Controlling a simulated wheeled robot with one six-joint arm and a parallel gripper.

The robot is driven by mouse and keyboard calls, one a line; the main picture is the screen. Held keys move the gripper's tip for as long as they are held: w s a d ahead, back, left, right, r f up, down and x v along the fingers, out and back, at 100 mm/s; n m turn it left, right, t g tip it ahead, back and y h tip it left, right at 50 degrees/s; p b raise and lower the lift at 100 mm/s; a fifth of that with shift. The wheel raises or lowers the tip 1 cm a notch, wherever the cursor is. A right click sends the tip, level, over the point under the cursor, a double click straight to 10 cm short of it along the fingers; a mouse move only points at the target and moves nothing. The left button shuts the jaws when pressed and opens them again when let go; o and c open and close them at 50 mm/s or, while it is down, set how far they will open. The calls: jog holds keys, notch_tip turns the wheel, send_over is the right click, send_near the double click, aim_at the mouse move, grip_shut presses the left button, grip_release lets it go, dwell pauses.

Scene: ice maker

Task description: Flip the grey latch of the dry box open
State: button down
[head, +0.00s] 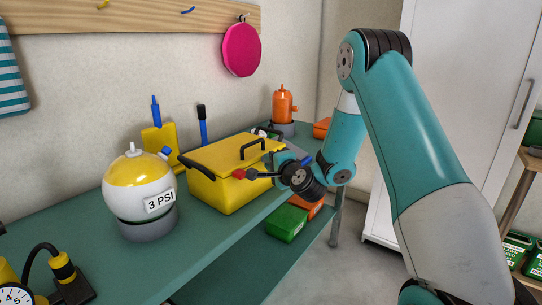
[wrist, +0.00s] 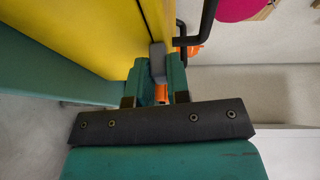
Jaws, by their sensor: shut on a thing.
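The yellow dry box (head: 222,192) stands on the teal bench with its lid (head: 212,155) down and a black handle on top. In the wrist view its yellow side (wrist: 95,35) fills the upper left. The small grey latch (wrist: 157,58) sits at the box's edge, between the two teal fingers of my gripper (wrist: 157,74). My gripper is shut on the latch. In the head view my gripper (head: 284,160) is at the right end of the box, and I cannot make out the latch there.
A round yellow-and-white vessel marked 3 PSI (head: 140,187) stands left of the box. An orange vessel (head: 284,104) stands behind it. Green and orange boxes (head: 287,222) sit on the lower shelf. A pink disc (head: 241,50) hangs on the wall. The floor beside the bench looks clear.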

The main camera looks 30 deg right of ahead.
jog(key=c, duration=1.1)
grip_release()
jog(key=s+b, duration=0.5)
jog(key=b, duration=0.1)
jog(key=s+a+r+b, duration=0.1)
jog(key=s+b, duration=0.5)
jog(key=b, duration=0.1)
jog(key=s+b, duration=0.6)
jog(key=b, duration=0.1)
jog(key=shift+s+a+r, duration=0.15)
jog(key=shift+a+r, duration=0.15)
jog(key=shift+a, duration=0.05)
